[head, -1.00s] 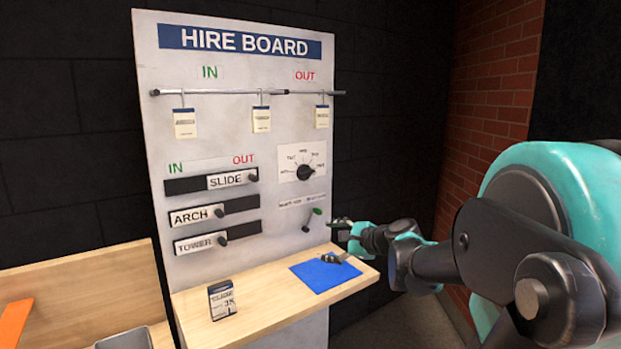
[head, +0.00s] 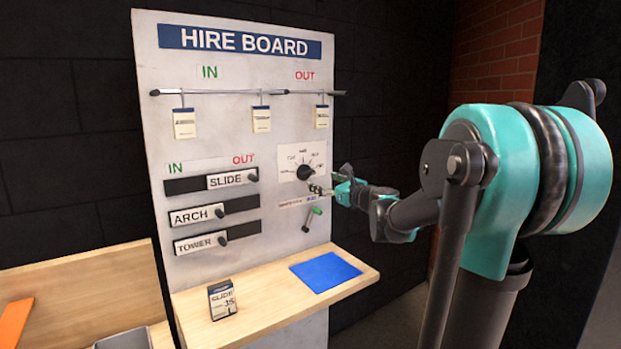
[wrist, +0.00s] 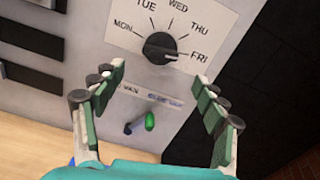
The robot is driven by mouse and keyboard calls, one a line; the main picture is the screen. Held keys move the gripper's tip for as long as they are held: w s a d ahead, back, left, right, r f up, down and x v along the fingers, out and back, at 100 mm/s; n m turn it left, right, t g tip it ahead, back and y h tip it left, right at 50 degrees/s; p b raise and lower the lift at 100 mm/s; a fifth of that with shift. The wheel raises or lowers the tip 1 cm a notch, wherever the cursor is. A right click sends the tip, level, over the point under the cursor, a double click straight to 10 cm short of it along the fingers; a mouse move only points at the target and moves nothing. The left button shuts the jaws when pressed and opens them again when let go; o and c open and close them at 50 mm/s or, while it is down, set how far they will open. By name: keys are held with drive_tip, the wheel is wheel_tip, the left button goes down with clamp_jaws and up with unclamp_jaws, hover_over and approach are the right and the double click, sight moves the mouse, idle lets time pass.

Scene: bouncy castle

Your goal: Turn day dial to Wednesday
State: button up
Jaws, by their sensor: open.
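The day dial is a black round knob (wrist: 160,47) on a white card (wrist: 125,34) marked MON, TUE, WED, THU and FRI. Its pale pointer mark appears to face FRI, at the right of the card. WED is at the top of the card. In the head view the knob (head: 305,172) is on the right half of the hire board. My gripper (head: 331,179) is open and empty, just right of and near the knob. In the wrist view my gripper's fingers (wrist: 154,76) are spread wide below the knob, one to each side, apart from it.
A green-tipped lever (head: 313,219) sticks out just below the dial. Below it is a wooden shelf (head: 265,283) with a blue mat (head: 326,272) and a standing SLIDE card (head: 222,299). Sliders and hanging tags are to the left and above.

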sight(307, 174)
drive_tip(key=x, duration=0.8)
drive_tip(key=c, duration=1.1)
